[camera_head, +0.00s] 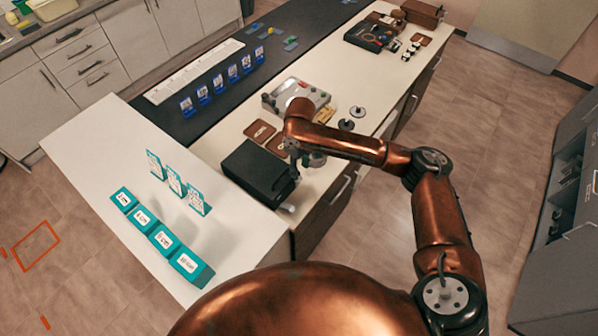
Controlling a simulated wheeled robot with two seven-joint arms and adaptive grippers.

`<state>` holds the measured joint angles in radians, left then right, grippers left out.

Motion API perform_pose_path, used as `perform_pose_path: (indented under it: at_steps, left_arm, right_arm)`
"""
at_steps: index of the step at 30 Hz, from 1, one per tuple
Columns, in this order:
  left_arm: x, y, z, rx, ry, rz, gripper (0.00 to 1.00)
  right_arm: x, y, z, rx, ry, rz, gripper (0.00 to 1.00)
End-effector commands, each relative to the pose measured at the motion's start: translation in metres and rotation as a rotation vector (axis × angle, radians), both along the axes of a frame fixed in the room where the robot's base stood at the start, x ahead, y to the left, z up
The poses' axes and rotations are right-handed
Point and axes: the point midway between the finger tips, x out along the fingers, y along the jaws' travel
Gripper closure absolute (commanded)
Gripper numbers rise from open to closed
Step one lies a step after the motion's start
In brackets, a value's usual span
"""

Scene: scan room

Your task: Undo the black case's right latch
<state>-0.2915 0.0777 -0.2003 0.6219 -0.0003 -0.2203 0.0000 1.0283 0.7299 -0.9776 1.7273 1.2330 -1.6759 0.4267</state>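The black case (250,172) sits at the front edge of the white counter, with its lid down. My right arm reaches in from the right and bends down over the case's right end. My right gripper (295,172) is at that end, close to the case's side. Its fingers are small and dark against the case, so I cannot tell whether they touch it or how wide they stand. The right latch cannot be made out. A small pale piece (287,208) shows at the case's lower right corner. My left gripper is out of view.
Teal label blocks (163,238) and upright cards (175,182) stand on the white counter (100,150) to the left. Open floor lies right of the counter.

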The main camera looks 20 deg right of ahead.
Motion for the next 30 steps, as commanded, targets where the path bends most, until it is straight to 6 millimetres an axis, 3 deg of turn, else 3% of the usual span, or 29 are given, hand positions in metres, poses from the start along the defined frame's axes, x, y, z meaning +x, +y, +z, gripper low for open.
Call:
perform_pose_path:
  at_steps: [3, 8, 11, 18, 21, 30]
  left_arm:
    - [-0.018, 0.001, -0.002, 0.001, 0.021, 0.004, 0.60]
    - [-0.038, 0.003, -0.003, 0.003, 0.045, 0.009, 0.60]
    - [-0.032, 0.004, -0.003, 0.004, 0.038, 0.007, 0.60]
    - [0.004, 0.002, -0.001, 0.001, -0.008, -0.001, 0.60]
    - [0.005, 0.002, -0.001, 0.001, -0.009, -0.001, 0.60]
    - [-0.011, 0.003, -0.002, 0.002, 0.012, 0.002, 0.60]
  right_arm:
    - [0.001, 0.000, -0.023, -0.001, 0.004, -0.001, 0.65]
    - [0.003, 0.000, -0.043, -0.002, 0.004, 0.000, 0.65]
    - [0.003, -0.001, -0.050, 0.000, 0.003, -0.001, 0.65]
    - [0.003, -0.001, -0.053, 0.000, 0.001, -0.002, 0.65]
    - [0.003, -0.001, -0.053, 0.000, 0.001, -0.002, 0.67]
    - [0.003, -0.001, -0.053, 0.000, 0.001, -0.002, 0.87]
